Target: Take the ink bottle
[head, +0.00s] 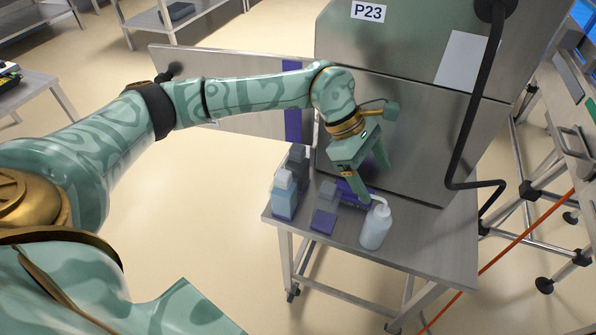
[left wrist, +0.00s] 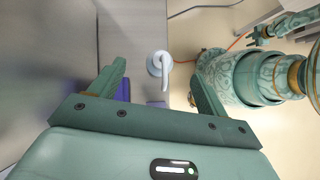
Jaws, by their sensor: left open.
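My left gripper (head: 369,180) is open and empty, pointing down over the steel table. A white squeeze bottle (head: 375,228) with a bent spout stands upright near the table's front edge, just below it. In the left wrist view this bottle (left wrist: 157,66) shows beyond and between the spread fingers (left wrist: 162,80), apart from them. A clear bottle with light blue liquid and a pale cap (head: 285,196) stands at the table's left end, with a dark grey bottle (head: 297,158) behind it. No label tells me which is the ink bottle. A small gripper-like end (left wrist: 262,36) shows in the left wrist view.
A purple block (head: 323,221) and a purple piece (head: 351,188) lie between the bottles. The steel machine marked P23 (head: 368,12) rises right behind the gripper, with a black bent bar (head: 462,120) on its front. Open floor lies before the table.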

